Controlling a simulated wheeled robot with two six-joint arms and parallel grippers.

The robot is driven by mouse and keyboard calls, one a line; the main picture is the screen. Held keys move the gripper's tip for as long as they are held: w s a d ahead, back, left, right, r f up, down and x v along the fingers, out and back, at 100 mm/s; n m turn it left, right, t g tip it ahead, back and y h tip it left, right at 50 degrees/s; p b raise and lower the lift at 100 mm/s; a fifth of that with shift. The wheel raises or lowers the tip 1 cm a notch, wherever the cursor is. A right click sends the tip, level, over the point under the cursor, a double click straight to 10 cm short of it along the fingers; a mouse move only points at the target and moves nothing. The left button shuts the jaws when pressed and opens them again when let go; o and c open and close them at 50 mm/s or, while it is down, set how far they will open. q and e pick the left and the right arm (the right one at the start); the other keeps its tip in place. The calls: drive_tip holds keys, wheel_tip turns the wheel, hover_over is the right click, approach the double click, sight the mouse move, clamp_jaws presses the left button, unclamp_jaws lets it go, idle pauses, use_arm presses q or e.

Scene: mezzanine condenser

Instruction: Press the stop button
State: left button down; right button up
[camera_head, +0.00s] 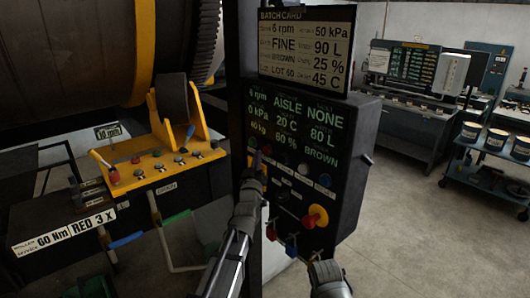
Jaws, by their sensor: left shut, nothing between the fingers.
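A black control box (345,150) stands in the middle with a lit readout above its buttons. A large red mushroom button with a yellow collar (318,216) sits lower right on the same face. The small labels are too blurred to read, so I cannot tell which says stop. My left gripper (257,162) is shut and empty, pointing up at the box's left side, close to the red button; contact is unclear. My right gripper (327,272) shows partly at the bottom, its jaws unclear.
A batch card display (306,50) stands above the box. A yellow panel (160,166) with several small knobs and levers lies left, below a large dark drum (70,50). A workbench (410,135) and a cart with tins (495,170) stand right. The floor right is clear.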

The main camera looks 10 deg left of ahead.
use_arm(q)
drive_tip(key=shift+w+d, duration=0.3)
drive_tip(key=shift+w, duration=0.05)
drive_tip(key=shift+w+d, duration=0.25)
drive_tip(key=shift+w, duration=0.1)
idle(0.9)
drive_tip(key=shift+s, duration=0.15)
drive_tip(key=shift+s+a, duration=0.5)
drive_tip(key=shift+s, duration=0.05)
idle(0.4)
drive_tip(key=s+a, duration=0.1)
drive_tip(key=s, duration=0.1)
drive_tip(key=s+a, duration=0.2)
idle(0.3)
idle(0.5)
